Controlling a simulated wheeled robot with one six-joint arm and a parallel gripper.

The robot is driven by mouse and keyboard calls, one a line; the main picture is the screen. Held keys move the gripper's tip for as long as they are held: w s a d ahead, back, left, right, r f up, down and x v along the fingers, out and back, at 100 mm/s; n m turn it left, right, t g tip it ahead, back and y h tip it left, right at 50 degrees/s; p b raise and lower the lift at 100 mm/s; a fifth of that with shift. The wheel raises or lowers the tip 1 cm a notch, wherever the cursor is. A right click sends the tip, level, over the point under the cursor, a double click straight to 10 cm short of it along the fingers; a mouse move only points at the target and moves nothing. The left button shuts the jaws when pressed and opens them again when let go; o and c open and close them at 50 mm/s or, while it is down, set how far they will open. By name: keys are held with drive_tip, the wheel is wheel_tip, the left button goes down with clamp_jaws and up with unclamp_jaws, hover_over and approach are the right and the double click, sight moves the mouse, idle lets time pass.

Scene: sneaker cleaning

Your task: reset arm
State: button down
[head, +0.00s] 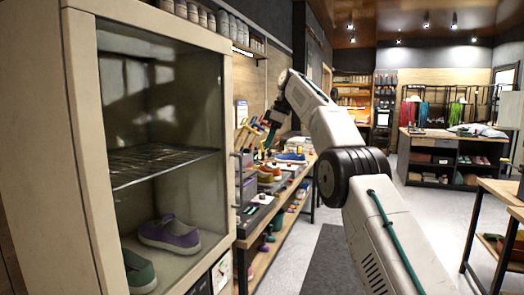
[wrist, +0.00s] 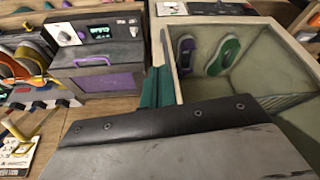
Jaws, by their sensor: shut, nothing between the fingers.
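My arm is raised to the right of the glass-fronted cabinet in the head view. My gripper (head: 270,130) points down above the long workbench and stands apart from the cabinet. In the wrist view its green fingers (wrist: 157,87) are together, with nothing visible between them. The large grey and black gripper body hides the lower middle of that view.
The cabinet (head: 82,110) holds a purple shoe (head: 168,234) and a green shoe (head: 138,272) below a wire rack. The workbench (head: 262,232) carries shoes and tools. A box with a display and purple front (wrist: 98,68) shows beside the cabinet.

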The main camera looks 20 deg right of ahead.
wheel_tip(320, 180, down, 8)
drive_tip(key=s+d+m+g, duration=0.1)
drive_tip(key=s+m, duration=0.2)
drive_tip(key=m, duration=0.3)
drive_tip(key=s+f+m+h, duration=0.1)
drive_tip(key=s+f+m, duration=0.1)
drive_tip(key=s, duration=1.6)
drive_tip(key=s+f+m+h, duration=0.1)
drive_tip(key=s+f, duration=0.3)
drive_tip(key=s, duration=1.4)
drive_tip(key=s+f+m+h, duration=0.1)
drive_tip(key=s+f+m, duration=0.2)
drive_tip(key=s, duration=1.6)
drive_tip(key=shift+a+f+m+h, duration=0.2)
drive_tip(key=shift+f+m+h, duration=0.2)
drive_tip(key=shift+m, duration=0.1)
